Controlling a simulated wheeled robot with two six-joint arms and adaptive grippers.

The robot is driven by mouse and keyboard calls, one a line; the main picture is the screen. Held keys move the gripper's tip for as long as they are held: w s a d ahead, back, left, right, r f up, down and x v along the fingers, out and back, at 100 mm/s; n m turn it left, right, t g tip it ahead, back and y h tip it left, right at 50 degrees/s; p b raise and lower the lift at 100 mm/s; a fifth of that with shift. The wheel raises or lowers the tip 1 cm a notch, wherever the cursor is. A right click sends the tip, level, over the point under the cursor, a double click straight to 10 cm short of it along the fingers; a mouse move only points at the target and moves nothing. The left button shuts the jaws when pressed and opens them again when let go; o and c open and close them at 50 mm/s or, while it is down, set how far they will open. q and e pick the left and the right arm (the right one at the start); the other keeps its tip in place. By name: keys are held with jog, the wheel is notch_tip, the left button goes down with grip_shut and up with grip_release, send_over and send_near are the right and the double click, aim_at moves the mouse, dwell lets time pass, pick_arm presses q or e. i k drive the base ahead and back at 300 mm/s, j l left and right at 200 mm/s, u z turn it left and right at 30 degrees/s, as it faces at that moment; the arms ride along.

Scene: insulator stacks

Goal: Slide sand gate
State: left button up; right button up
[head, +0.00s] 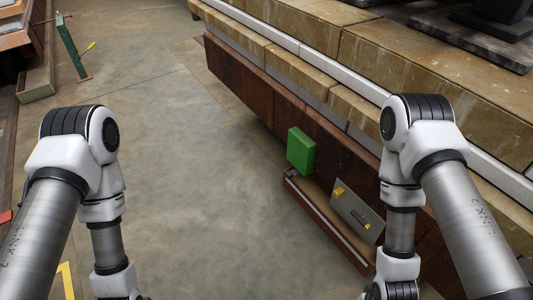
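A grey plate with two yellow fittings (351,208) is at the foot of a rusty brown wall, right of centre in the head view. It looks like the sand gate, but I cannot be certain. It appears tilted in this view, beside a long low rail (325,222). A green box (302,150) is on the wall just up and left of the plate. My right arm hangs just right of the plate and my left arm is far to its left. Both grippers are below the picture, out of view.
The rusty wall (240,80) runs diagonally under tan stone blocks (270,62) with a pale strip along them. A green post with a yellow lever (70,48) stands far left. The grey concrete floor (200,180) between my arms is clear.

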aim_at(289, 174)
jog(key=i+j+z, duration=0.1)
jog(key=i+j, duration=0.15)
jog(key=i+j+z, duration=0.1)
jog(key=i+j, duration=0.15)
jog(key=j, duration=0.15)
jog(key=i+j+z, duration=0.25)
jog(key=i+j, duration=0.25)
jog(key=j, duration=0.25)
jog(key=i+j+z, duration=0.1)
jog(key=j, duration=0.3)
jog(key=i+j+z, duration=0.1)
jog(key=i+j, duration=0.2)
jog(key=j, duration=0.15)
jog(key=i+j+z, duration=0.1)
jog(key=j, duration=0.3)
jog(key=i+j+z, duration=0.15)
jog(key=j, duration=0.3)
jog(key=i+j+z, duration=0.15)
jog(key=z, duration=1)
